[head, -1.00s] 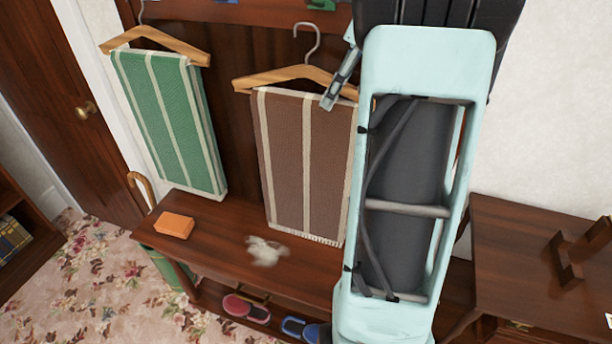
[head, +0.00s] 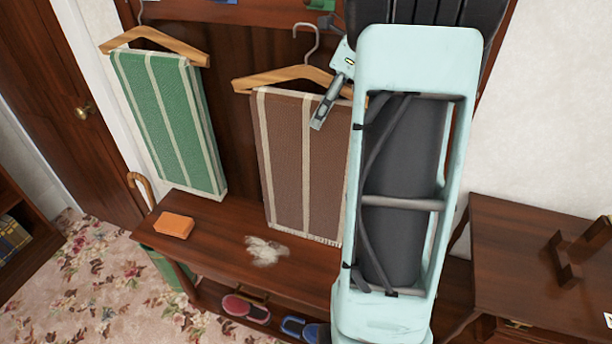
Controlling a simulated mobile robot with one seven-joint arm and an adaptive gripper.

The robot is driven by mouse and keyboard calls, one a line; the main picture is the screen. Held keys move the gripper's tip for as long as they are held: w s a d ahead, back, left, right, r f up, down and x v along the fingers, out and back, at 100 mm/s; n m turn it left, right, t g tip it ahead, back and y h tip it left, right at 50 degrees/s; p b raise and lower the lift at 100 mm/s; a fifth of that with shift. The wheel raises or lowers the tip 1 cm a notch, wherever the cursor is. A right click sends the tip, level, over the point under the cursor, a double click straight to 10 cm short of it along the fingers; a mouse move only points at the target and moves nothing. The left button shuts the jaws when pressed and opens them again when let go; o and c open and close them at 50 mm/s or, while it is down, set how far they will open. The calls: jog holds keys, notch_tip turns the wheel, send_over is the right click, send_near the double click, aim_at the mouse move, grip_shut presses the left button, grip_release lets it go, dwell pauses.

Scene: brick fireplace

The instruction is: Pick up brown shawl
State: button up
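The brown shawl (head: 283,170) with cream stripes hangs folded over a wooden hanger (head: 272,78) in the middle of the head view. Its lower fringe hangs just above the bench, and my arm covers part of its right side. My gripper (head: 318,124) shows only in part, as a grey finger pointing down and left in front of the shawl's upper right. The rest of the gripper is hidden behind my arm. I cannot tell whether it touches the shawl or whether it is open.
A green striped shawl (head: 170,120) hangs at the left. The dark wooden bench (head: 215,222) below holds an orange block (head: 174,225) and a pale fluffy thing (head: 266,251). Shoes (head: 245,308) stand on its lower shelf. A wooden table (head: 540,260) is at the right.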

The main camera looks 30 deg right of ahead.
jog(key=shift+f, duration=0.15)
grip_shut()
dwell(0.6)
